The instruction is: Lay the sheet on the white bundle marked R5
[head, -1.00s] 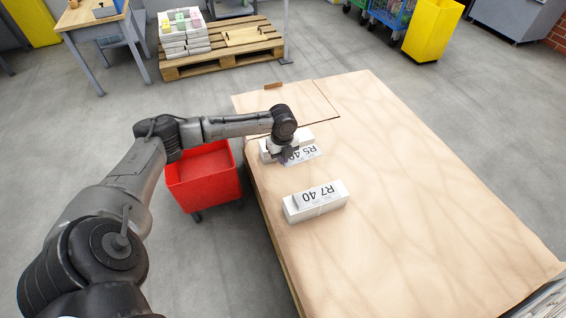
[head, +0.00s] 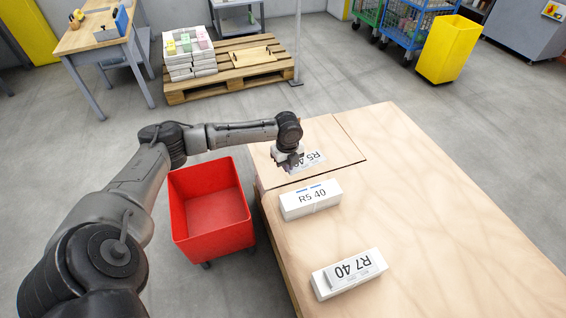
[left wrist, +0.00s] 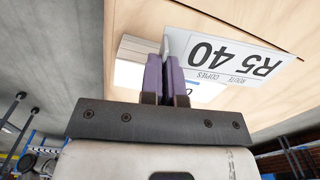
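My left gripper (head: 288,162) is shut on the edge of the white sheet (head: 313,158), printed "R5 40". In the left wrist view, its purple fingers (left wrist: 165,80) pinch the sheet (left wrist: 225,58), which stretches off to the right. The white bundle marked R5 (head: 310,201) lies on the wooden table, nearer to me than the gripper and apart from the sheet. It bears "R5 40" and small blue marks on top. A white block (left wrist: 135,72), partly hidden, shows behind the fingers in the left wrist view. My right gripper is not in view.
A second white bundle, marked R7 (head: 348,275), lies nearer on the table (head: 440,210). A red bin (head: 210,210) stands on the floor left of the table. A pallet (head: 235,75) with paper stacks is farther back. The table's right side is clear.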

